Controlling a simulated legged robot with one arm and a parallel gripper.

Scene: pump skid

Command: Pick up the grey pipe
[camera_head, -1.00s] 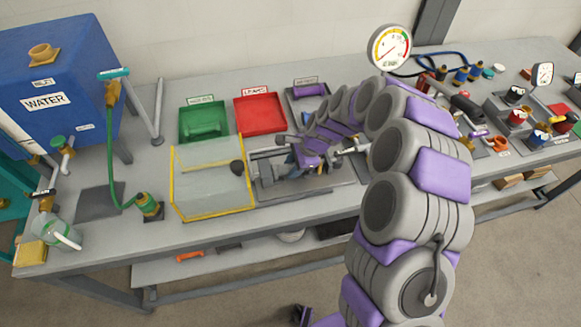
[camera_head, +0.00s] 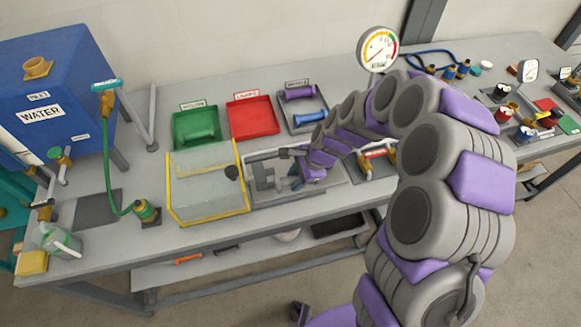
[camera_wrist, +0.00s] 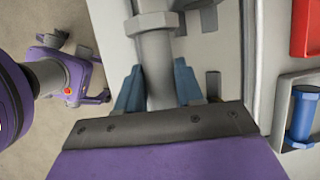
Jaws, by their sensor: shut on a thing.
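The grey pipe (camera_wrist: 155,48) has a wider hexagonal collar and shows in the wrist view. It runs up the picture from between my fingers. My gripper (camera_wrist: 158,82) is shut on the pipe, with one blue-grey finger on each side. In the head view my gripper (camera_head: 300,172) is low over the grey fixture tray (camera_head: 335,185) at the middle of the bench. There the pipe is hard to tell from the grey fixture parts, and I cannot tell whether it is clear of its support.
A clear yellow-edged box (camera_head: 207,190) stands left of the fixture. Behind are a green tray (camera_head: 180,143), a red tray (camera_head: 262,122) and a grey tray with a purple pipe (camera_head: 299,92) and a blue pipe (camera_head: 309,117). A gauge (camera_head: 377,49) stands behind my arm.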

